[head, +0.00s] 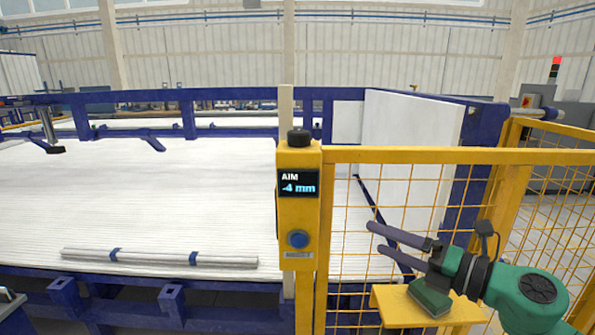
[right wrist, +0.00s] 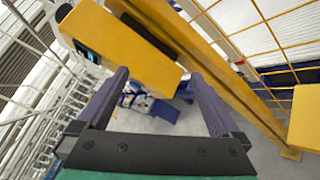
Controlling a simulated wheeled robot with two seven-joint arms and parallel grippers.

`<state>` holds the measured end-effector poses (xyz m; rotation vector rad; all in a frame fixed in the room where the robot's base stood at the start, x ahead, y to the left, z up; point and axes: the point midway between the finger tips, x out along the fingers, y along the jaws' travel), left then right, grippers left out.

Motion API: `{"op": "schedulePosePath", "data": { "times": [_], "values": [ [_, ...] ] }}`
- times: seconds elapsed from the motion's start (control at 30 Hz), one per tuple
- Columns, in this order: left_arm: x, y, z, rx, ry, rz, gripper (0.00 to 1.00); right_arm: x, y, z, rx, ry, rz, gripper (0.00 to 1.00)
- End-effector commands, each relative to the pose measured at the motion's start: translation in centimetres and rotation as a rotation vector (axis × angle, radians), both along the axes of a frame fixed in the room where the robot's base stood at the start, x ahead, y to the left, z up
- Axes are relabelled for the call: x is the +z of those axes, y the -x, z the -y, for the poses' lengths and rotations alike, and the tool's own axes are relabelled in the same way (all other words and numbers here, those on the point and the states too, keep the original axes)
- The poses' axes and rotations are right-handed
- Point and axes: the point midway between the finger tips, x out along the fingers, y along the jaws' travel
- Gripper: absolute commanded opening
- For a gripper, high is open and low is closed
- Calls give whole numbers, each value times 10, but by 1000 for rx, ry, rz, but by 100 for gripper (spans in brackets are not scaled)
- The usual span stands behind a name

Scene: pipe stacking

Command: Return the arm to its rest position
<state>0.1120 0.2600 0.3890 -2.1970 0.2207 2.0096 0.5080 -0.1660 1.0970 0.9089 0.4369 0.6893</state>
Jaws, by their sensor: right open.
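My right gripper (head: 376,238) is at the lower right of the head view, in front of the yellow mesh fence. Its two dark fingers point left and stand apart with nothing between them. In the right wrist view the open fingers (right wrist: 160,76) also show empty. A yellow control box (head: 299,211) stands left of the fingertips, apart from them in the head view. It has a black knob on top, a blue button and a display reading "AIM -4 mm". The box also shows beyond the fingers in the right wrist view (right wrist: 135,57). My left gripper is not in view.
The yellow mesh fence (head: 450,156) runs right from the box. A small yellow shelf (head: 388,308) is beneath my right arm. Behind lies a bed of white pipes (head: 140,200) in a blue frame (head: 190,120), with strapped grey pipes (head: 155,260) along its near edge.

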Motion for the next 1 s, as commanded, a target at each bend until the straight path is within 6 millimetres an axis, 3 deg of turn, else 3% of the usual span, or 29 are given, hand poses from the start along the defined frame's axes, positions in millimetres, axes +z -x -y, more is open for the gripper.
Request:
{"op": "schedulePosePath", "data": {
  "times": [0.07, 0.13, 0.17, 0.23, 0.33, 0.4, 0.53, 0.7, 0.83, 1.0],
  "values": [
    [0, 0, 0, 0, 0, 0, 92, -6, -14, 12, -182, -352, -87, 100],
    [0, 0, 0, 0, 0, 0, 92, -31, -24, 44, -408, -658, -219, 100],
    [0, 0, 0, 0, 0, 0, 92, -50, -24, 59, -514, -777, -290, 100],
    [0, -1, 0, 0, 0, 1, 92, -106, -13, 90, -767, -1011, -479, 100],
    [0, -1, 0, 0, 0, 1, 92, -180, 21, 109, -1053, -1203, -720, 100],
    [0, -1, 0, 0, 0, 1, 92, -220, 49, 111, -1206, -1280, -864, 100],
    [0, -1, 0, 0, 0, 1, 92, -273, 99, 102, -1425, -1355, -1090, 100],
    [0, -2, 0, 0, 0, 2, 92, -314, 161, 80, -1646, -1384, -1346, 100],
    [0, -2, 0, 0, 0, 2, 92, -333, 207, 60, -1791, -1374, -1535, 100],
    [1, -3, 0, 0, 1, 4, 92, -399, 194, 60, -1813, -1341, -1533, 100]
  ]
}}
